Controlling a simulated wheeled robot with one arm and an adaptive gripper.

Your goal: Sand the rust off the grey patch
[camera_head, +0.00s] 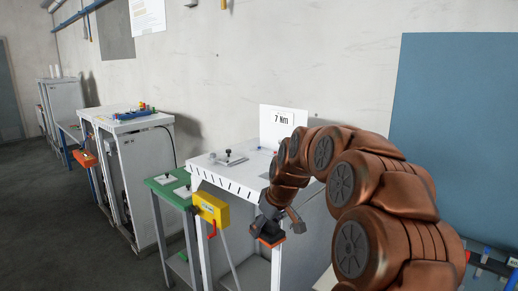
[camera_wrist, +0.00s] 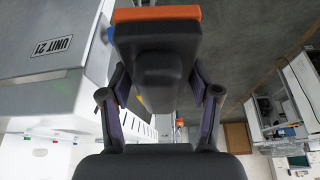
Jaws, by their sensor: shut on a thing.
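My gripper (camera_head: 268,224) hangs in front of the white cabinet with the "7 Nm" sign. It is shut on a dark block with an orange face (camera_head: 271,241). In the wrist view my gripper's fingers (camera_wrist: 160,94) stand on either side of this dark block (camera_wrist: 155,50), and its orange edge is at the top of the picture. I cannot make out a grey patch with rust for certain. A small flat grey plate (camera_head: 231,160) lies on the white cabinet top (camera_head: 212,172), apart from the block; no rust can be told on it.
A green-topped stand (camera_head: 163,187) and a yellow box (camera_head: 211,208) with a red handle are left of my gripper. Another white cabinet (camera_head: 138,124) with coloured parts stands farther left. A blue-grey panel (camera_head: 455,110) is on the right. The floor (camera_head: 60,235) at left is clear.

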